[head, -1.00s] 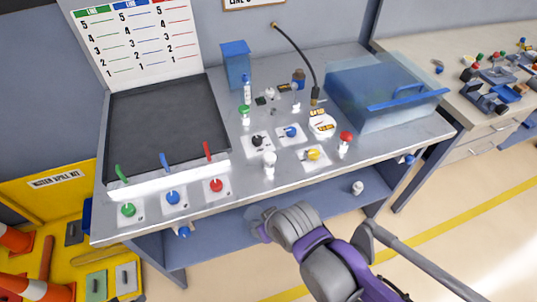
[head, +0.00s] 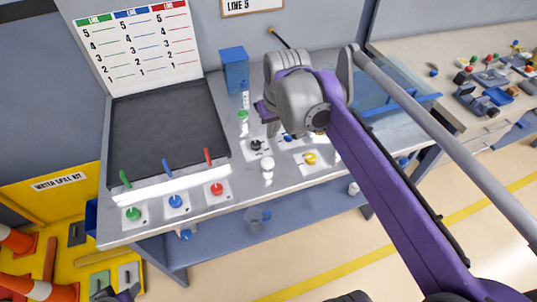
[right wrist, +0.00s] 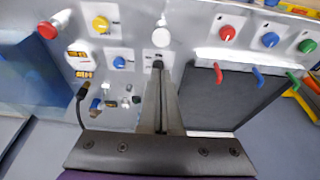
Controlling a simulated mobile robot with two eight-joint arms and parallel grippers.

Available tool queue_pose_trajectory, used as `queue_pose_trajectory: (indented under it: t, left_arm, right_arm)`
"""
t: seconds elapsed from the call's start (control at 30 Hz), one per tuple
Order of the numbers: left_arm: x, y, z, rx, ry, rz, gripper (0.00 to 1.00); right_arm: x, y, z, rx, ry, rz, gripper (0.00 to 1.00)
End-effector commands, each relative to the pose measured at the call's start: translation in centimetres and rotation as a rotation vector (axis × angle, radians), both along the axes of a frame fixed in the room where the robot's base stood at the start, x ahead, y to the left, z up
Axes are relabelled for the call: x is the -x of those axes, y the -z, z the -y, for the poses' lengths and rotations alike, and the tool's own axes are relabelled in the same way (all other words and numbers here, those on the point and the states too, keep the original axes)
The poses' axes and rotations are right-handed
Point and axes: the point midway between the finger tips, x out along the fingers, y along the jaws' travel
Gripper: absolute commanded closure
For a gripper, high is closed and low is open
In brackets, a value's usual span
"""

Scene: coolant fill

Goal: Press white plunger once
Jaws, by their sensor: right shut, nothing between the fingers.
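The white plunger (head: 267,165) stands upright near the front edge of the grey bench, in the middle. In the right wrist view, its round white top (right wrist: 160,37) lies just beyond my fingertips. My right gripper (right wrist: 158,76) is shut and empty, pointing down over the bench close to the black knob (right wrist: 157,64). In the head view, my right gripper (head: 272,128) is partly hidden by its own wrist, behind the plunger and apart from it.
A yellow knob (head: 310,158) is right of the plunger. Red (head: 217,189), blue (head: 175,201) and green (head: 133,214) knobs line the front left, below a dark panel (head: 165,125). A clear blue bin (head: 375,100) stands at the right, partly behind my arm.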

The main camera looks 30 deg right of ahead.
Motion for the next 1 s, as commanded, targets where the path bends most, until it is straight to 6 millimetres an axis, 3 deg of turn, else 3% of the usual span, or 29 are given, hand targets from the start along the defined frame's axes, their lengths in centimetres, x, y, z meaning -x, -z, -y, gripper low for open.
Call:
queue_pose_trajectory:
  t: [0.27,0.7,1.0]
  left_arm:
    - [0.0,0.1,0.0,0.000,0.000,-0.001,0.50]
    - [0.3,0.7,0.0,0.000,0.000,-0.006,0.50]
    - [0.4,0.8,0.0,0.000,0.000,-0.007,0.50]
  right_arm:
    - [-0.4,1.2,0.1,0.000,0.000,0.000,1.00]
    - [-2.8,9.7,0.6,0.000,0.000,0.000,1.00]
    - [-2.8,13.3,0.6,0.000,0.000,0.001,1.00]
